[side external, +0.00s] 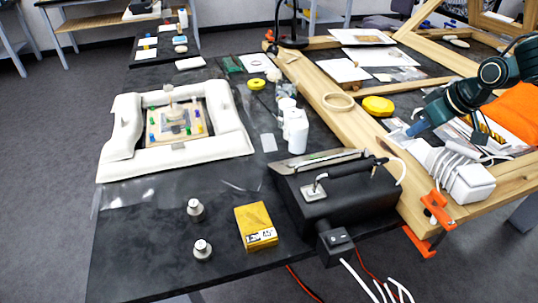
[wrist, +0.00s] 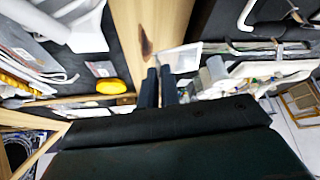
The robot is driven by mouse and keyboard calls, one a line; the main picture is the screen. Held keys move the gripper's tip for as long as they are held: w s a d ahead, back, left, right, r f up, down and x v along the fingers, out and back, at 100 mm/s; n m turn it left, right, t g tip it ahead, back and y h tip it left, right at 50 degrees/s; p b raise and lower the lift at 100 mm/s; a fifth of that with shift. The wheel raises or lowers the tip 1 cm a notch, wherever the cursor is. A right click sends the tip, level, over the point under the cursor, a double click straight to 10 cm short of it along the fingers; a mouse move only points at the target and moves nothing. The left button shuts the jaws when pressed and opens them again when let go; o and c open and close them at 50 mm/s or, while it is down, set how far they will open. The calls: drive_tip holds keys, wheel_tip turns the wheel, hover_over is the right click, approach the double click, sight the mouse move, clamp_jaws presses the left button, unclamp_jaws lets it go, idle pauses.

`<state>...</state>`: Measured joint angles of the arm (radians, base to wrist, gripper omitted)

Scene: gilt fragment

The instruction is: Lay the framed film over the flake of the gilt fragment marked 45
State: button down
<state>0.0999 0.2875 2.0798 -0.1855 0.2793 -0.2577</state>
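The gilt fragment marked 45 (side external: 254,220) is a yellow-gold block with a white label, lying near the front edge of the black table in the side external view. The flake on it is too small to make out. My gripper (side external: 411,131) is over the wooden beam, right of and well apart from the fragment. A small pale, partly see-through square, which looks like the framed film (side external: 397,136), is at its fingertips. In the wrist view the dark fingers of my gripper (wrist: 159,85) are close together, with the pale framed film (wrist: 182,58) beyond them.
A black device (side external: 335,197) with cables stands between my gripper and the fragment. Two metal weights (side external: 195,209) (side external: 202,249) stand left of the fragment. A white padded frame (side external: 122,128) holds another piece. White bottles (side external: 296,130) stand behind the device. An orange clamp (side external: 436,207) grips the beam.

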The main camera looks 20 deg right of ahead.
drive_tip(key=f+m, duration=0.1)
drive_tip(key=f, duration=0.1)
drive_tip(key=s+f+m+h, duration=0.1)
drive_tip(key=f, duration=0.2)
drive_tip(key=s+f+m, duration=0.1)
drive_tip(key=f, duration=0.1)
drive_tip(key=shift+f+h, duration=0.2)
drive_tip(key=shift+h, duration=0.1)
drive_tip(key=shift+r, duration=0.15)
wheel_tip(320, 180, up, 16)
drive_tip(key=a+n+g+y, duration=0.3)
drive_tip(key=a+n, duration=0.6)
drive_tip(key=a, duration=2.7)
wheel_tip(320, 180, down, 12)
drive_tip(key=t+y, duration=0.1)
drive_tip(key=shift+w+a+r, duration=0.2)
drive_tip(key=shift+w+a, duration=0.1)
drive_tip(key=shift+w, duration=0.05)
drive_tip(key=shift+f, duration=0.1)
